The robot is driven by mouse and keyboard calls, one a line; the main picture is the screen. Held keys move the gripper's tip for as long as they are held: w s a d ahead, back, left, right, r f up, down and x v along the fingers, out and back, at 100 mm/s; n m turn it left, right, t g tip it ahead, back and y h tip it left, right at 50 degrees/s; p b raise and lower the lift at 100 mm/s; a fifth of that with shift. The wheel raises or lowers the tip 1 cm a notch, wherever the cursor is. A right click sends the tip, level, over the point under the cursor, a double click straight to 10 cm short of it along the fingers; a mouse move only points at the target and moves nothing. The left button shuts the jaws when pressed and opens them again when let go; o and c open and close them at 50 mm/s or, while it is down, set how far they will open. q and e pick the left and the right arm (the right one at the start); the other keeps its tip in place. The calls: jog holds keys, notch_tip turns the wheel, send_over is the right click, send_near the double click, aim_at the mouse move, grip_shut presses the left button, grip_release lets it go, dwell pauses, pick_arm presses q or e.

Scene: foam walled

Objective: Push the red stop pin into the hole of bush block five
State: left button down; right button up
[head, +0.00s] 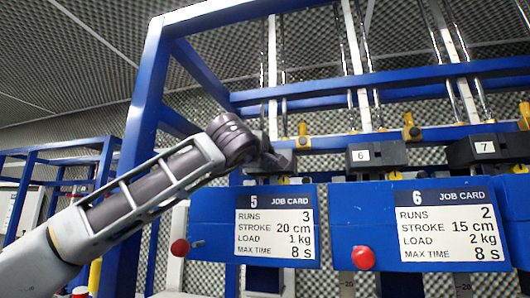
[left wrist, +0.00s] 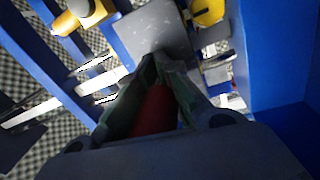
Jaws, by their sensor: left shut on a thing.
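My left gripper (head: 278,158) reaches in from the left, above job card 5. It also shows in the left wrist view (left wrist: 165,72), shut on the red stop pin (left wrist: 153,112). The pin lies between the fingers, and the head view hides it. A grey block (left wrist: 155,32), likely bush block five, is just ahead of the fingertips in the left wrist view. Its hole is not visible, and I cannot tell whether the pin touches it. In the head view the gripper covers the place left of block 6. My right gripper is not in view.
Block 6 (head: 376,156) and block 7 (head: 486,149) stand to the right on the blue frame (head: 152,110). Blue boards carry job card 5 (head: 277,230) and job card 6 (head: 446,226). Red knobs (head: 179,247) (head: 363,257) stick out below. Yellow parts (head: 304,137) sit behind.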

pick_arm(q)
jog(key=shift+w+a+r, duration=0.1)
jog(key=shift+a+r, duration=0.1)
jog(key=shift+r, duration=0.15)
